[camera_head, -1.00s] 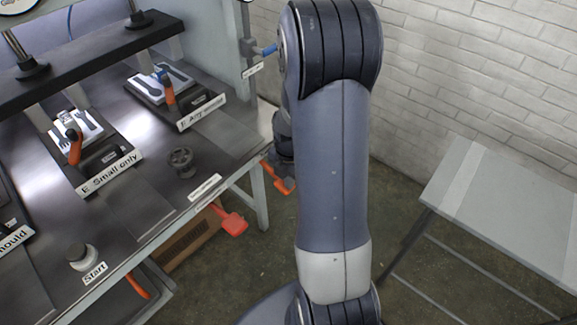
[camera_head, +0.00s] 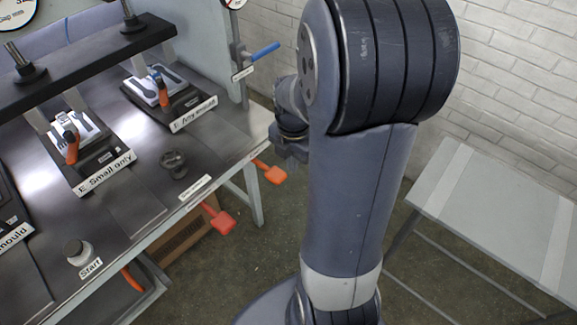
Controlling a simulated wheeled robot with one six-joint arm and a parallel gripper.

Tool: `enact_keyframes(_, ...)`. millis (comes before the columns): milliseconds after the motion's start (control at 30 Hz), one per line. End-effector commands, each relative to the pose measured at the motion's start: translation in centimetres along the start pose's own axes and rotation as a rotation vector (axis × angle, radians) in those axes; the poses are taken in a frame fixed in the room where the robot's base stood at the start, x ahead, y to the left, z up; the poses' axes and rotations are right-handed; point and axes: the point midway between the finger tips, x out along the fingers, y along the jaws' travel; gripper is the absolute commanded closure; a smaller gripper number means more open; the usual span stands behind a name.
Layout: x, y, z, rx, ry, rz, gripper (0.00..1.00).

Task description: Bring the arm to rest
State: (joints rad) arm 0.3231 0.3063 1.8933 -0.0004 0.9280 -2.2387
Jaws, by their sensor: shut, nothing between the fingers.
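My arm stands upright in the middle of the view, its upper link and large dark joint close to the camera. My gripper (camera_head: 284,149) shows only in part at the left side of this link, beside the right end of the press bench (camera_head: 140,207). It is shut and empty, and part of it is hidden behind the arm.
The bench carries a mould marked "Small only" (camera_head: 88,145), a mould marked "Any mould" (camera_head: 165,98), a dark knob (camera_head: 173,162) and a Start button (camera_head: 77,252). Orange pedals (camera_head: 218,219) stick out below its edge. A blue-handled lever (camera_head: 263,51) stands behind. A grey table (camera_head: 490,205) is at right.

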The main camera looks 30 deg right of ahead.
Motion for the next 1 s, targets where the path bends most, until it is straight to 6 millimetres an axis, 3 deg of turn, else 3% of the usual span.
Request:
enact_keyframes(567,-0.1,0.0,0.0,0.0,0.0,0.0,1.0)
enact_keyframes(1000,5.6,2.2,-0.1,-0.001,0.002,-0.002,1.0)
